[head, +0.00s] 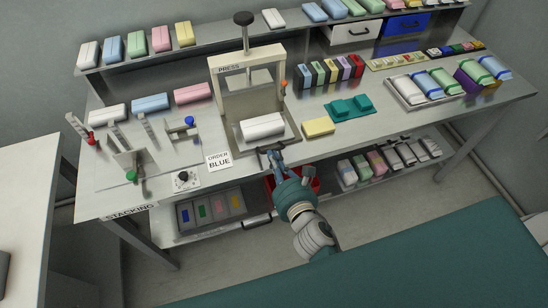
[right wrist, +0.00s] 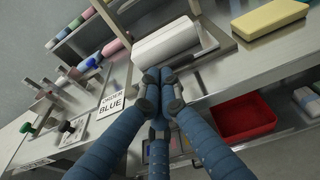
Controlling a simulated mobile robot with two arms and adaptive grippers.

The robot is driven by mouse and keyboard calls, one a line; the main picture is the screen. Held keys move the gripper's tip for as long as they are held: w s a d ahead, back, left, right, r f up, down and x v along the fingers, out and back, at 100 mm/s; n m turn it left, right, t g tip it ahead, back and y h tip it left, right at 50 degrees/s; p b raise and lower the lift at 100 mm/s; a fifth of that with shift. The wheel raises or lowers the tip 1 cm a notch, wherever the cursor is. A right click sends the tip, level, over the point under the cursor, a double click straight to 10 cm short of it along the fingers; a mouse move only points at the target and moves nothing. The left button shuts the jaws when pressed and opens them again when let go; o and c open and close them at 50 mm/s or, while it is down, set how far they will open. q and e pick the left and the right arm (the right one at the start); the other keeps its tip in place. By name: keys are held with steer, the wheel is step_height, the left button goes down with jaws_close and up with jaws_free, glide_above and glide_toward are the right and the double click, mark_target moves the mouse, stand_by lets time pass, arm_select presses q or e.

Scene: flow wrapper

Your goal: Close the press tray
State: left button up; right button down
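The press (head: 219,85) is a pale frame with a dark-knobbed column on the bench. Its metal tray (head: 289,136) lies at the base and reaches out in front of the frame, with a white packet (head: 262,127) on it. A dark handle (head: 262,151) is at the tray's front edge. My right gripper (head: 273,152) is at this handle. In the right wrist view its blue fingertips (right wrist: 158,76) are together just before the tray and packet (right wrist: 167,43). My left gripper is not in view.
A yellow block (head: 318,127) and a teal fixture (head: 350,108) lie right of the press. An "ORDER BLUE" card (head: 219,161) stands left of the handle. A red bin (right wrist: 243,117) is below the bench edge.

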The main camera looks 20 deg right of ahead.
mark_target(260, 123)
steer(key=r+x, duration=0.1)
steer(key=x, duration=0.3)
steer(key=r+x, duration=0.1)
steer(key=x, duration=0.4)
steer(key=r+x, duration=0.1)
steer(key=x, duration=0.4)
steer(key=shift+w+d, duration=0.15)
steer(key=shift+w, duration=0.25)
steer(key=shift+r, duration=0.15)
steer(key=shift+d+r+p, duration=0.1)
steer(key=shift+p, duration=0.2)
